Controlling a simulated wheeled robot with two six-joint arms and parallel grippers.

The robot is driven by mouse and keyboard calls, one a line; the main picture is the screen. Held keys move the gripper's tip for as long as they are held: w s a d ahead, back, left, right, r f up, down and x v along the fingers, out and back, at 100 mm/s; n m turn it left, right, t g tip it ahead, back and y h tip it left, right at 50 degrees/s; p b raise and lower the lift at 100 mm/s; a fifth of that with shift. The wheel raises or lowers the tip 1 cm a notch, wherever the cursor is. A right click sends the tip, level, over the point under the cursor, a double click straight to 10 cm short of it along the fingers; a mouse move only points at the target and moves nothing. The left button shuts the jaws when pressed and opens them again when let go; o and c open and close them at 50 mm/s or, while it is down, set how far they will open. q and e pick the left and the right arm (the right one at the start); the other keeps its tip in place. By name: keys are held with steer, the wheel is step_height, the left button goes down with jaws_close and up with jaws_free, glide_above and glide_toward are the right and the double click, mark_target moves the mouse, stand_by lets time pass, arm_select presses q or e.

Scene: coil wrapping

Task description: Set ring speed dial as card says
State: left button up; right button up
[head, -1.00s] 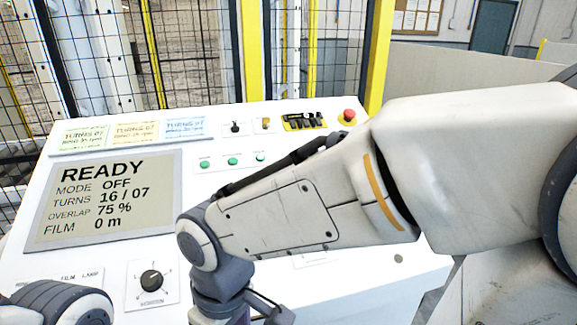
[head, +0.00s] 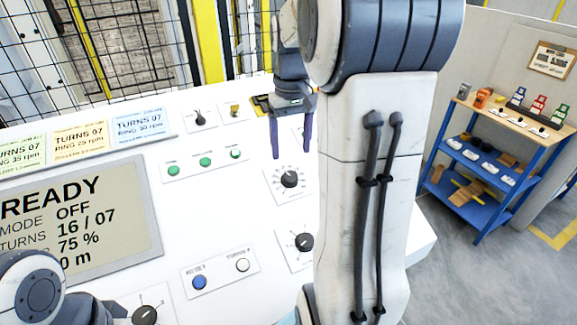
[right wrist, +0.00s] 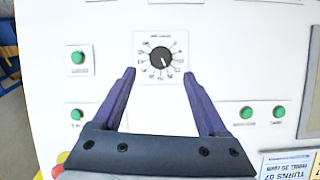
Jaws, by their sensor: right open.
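My right gripper (head: 290,155) is open and empty, its fingers over the white console panel (head: 225,225). A black dial (head: 289,179) on a square scale plate is just past the fingertips. In the right wrist view this dial (right wrist: 160,57) lies just beyond and between the open fingertips (right wrist: 159,73); its label is too small to read. Green, yellow (head: 82,143) and blue (head: 140,124) cards stand at the panel's back left. The blue card reads TURNS 07 and what looks like RING 30 rpm. My left gripper is not in view.
A second black dial (head: 304,242) sits nearer, beside my right arm. A third dial (head: 145,314) is at the bottom. Blue (head: 199,282) and white push buttons and several green buttons (head: 205,162) are on the panel. The display (head: 85,225) reads READY. A blue shelf (head: 478,185) stands at right.

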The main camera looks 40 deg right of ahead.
mark_target(291, 175)
step_height(291, 175, down, 8)
steer(key=shift+r+p, duration=0.25)
steer(key=shift+p, duration=0.05)
